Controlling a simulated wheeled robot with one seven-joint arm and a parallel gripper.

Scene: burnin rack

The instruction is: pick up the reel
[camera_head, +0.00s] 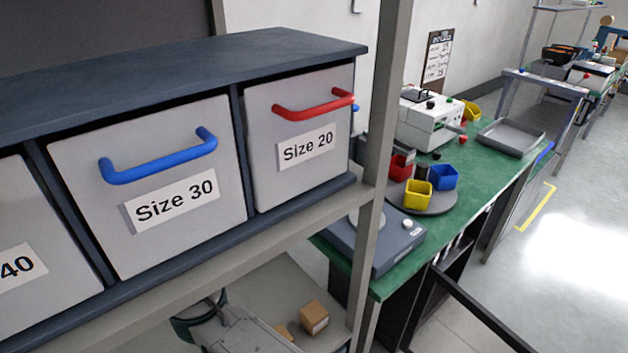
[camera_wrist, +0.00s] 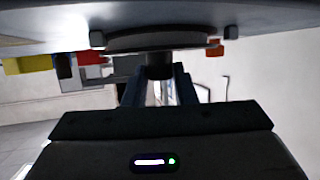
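I cannot pick out the reel with certainty. In the wrist view, a wide dark disc-like piece (camera_wrist: 155,39) sits against a grey-blue surface (camera_wrist: 250,15) at the top. A short dark cylinder (camera_wrist: 159,66) projects from it. The two dark fingers of my gripper (camera_wrist: 160,82) stand apart, pointing towards this cylinder, with a bright gap visible between them. Whether the fingertips touch the cylinder cannot be told. In the head view my gripper cannot be made out clearly.
A shelf rack holds drawers labelled Size 30 (camera_head: 170,190) and Size 20 (camera_head: 300,140). Its upright post (camera_head: 378,150) stands beside a green bench (camera_head: 480,185). Small cardboard boxes (camera_head: 314,317) lie lower down. Open floor (camera_head: 575,250) is at the right.

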